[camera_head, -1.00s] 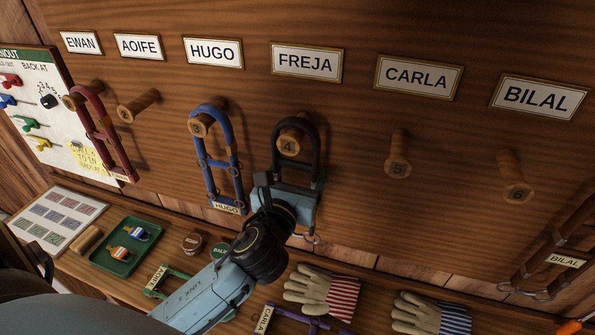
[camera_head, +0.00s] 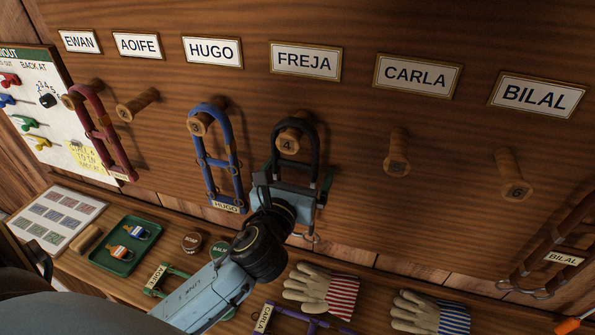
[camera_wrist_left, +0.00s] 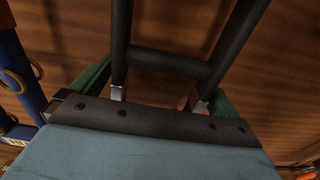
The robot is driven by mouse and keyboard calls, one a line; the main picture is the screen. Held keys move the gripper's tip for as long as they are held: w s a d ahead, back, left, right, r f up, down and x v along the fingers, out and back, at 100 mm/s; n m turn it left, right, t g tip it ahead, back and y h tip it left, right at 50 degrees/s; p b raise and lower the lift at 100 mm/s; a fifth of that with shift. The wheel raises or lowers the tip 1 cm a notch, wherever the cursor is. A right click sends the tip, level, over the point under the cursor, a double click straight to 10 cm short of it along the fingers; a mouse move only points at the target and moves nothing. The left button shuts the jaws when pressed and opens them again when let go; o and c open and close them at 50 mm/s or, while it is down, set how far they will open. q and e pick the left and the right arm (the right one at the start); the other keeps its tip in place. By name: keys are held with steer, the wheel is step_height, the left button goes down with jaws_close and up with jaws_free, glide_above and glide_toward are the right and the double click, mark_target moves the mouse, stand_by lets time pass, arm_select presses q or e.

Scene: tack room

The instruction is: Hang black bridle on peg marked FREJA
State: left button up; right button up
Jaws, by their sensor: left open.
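The black bridle (camera_head: 312,133) hangs with its top loop over the FREJA peg (camera_head: 288,143), which is numbered 4, under the FREJA label (camera_head: 306,61). Its lower part is partly hidden by my left gripper (camera_head: 297,180). That gripper is open at the bridle's lower half, with fingers to either side of its straps. In the left wrist view, the bridle's two straps and crossbar (camera_wrist_left: 168,64) stand between the green fingertips, with a gap to the sides. My right gripper is not in view.
A blue HUGO bridle (camera_head: 237,170) hangs close to the left, and a red bridle (camera_head: 104,135) hangs farther left. The CARLA peg (camera_head: 397,155) and BILAL peg (camera_head: 515,178) are bare. Below, a shelf holds gloves (camera_head: 306,290), a green tray (camera_head: 112,262) and a green AOIFE bridle (camera_head: 180,277).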

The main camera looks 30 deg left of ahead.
arm_select(q)
steer(key=shift+s, duration=0.15)
steer(key=b+v, duration=0.1)
steer(key=v, duration=1.2)
steer(key=shift+b, duration=0.3)
steer(key=shift+s, duration=0.1)
